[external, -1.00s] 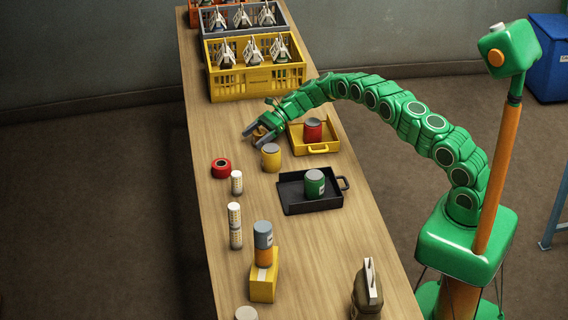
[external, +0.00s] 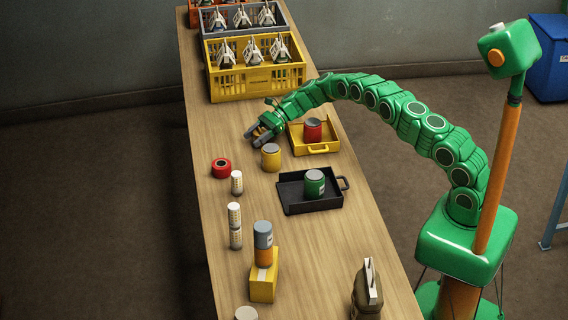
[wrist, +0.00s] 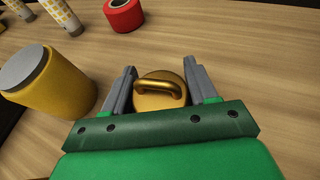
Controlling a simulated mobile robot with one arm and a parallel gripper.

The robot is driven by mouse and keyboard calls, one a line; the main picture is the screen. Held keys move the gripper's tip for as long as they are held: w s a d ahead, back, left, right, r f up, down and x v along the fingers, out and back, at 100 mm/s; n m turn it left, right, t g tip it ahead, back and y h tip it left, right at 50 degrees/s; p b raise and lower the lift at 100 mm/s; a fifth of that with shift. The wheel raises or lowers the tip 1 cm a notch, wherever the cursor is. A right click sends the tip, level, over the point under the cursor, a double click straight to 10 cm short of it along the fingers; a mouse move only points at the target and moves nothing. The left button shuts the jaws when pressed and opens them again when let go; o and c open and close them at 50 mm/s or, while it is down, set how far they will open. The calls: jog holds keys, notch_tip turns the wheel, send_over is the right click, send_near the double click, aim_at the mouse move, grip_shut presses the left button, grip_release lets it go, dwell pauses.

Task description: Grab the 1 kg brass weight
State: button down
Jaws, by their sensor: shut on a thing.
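The brass weight (wrist: 160,99), a round gold body with a loop handle on top, sits between the two grey fingers of my gripper (wrist: 159,68) in the wrist view. My gripper is shut on it. In the external view my gripper (external: 255,136) is low over the table, left of the yellow tray. The fingers hide most or all of the weight there. I cannot tell whether it still touches the table.
A yellow can (external: 271,158) stands close to my gripper; it also shows in the wrist view (wrist: 54,83). A red roll (external: 221,168) lies beyond it. The yellow tray (external: 319,149) holds a red can (external: 312,130). A yellow crate (external: 256,84) stands behind.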

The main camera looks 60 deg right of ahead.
aim_at(256, 134)
jog(key=shift+s+r, duration=0.1)
jog(key=shift+r, duration=1.8)
jog(key=s+r, duration=0.9)
jog(key=s, duration=0.4)
jog(key=shift+s+d+r, duration=0.15)
jog(key=shift+s, duration=0.2)
